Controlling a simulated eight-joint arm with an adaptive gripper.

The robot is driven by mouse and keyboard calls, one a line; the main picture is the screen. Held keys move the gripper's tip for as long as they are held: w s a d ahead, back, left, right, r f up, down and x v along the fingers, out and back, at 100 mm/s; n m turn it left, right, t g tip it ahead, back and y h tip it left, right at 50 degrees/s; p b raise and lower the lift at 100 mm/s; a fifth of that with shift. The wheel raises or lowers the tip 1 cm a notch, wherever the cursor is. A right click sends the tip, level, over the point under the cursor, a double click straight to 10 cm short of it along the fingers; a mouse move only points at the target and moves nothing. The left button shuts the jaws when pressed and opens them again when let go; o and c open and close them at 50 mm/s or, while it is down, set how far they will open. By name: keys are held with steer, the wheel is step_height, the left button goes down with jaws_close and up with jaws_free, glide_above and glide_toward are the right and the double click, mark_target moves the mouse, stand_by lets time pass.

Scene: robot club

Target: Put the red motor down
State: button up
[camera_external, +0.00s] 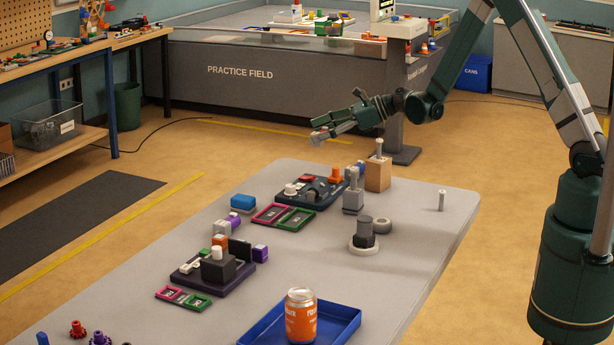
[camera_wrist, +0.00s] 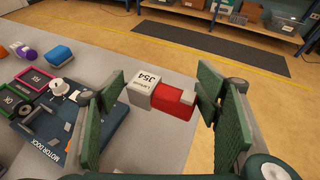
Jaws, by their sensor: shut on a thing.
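My gripper (camera_external: 330,128) is raised above the far end of the grey table. In the wrist view my gripper (camera_wrist: 160,98) is shut on a red motor (camera_wrist: 174,101), a red block with a light grey end labelled J54. It is held between the green finger pads. A dark blue tray labelled motor dock (camera_wrist: 95,140) lies below and to the left in the wrist view. In the external view, the motor dock (camera_external: 291,198) sits on the table below my gripper and holds several parts. The held motor is small and partly hidden by the fingers there.
Pink (camera_external: 269,215) and green (camera_external: 295,220) frames lie before the dock. A wooden block (camera_external: 378,174) and grey posts stand right of it. A second dark tray (camera_external: 232,279) and a blue tray with an orange can (camera_external: 301,318) are nearer. The right side of the table is mostly clear.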

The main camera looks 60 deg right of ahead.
steer(key=b, duration=0.1)
glide_above(320, 172)
steer(key=shift+f, duration=3.15)
steer(key=shift+f, duration=0.1)
steer(key=shift+f+b, duration=0.35)
steer(key=shift+f, duration=1.4)
steer(key=shift+f, duration=0.2)
steer(key=o, duration=1)
steer(key=shift+r, duration=0.2)
steer(key=p+v, duration=0.1)
steer(key=v, duration=1.1)
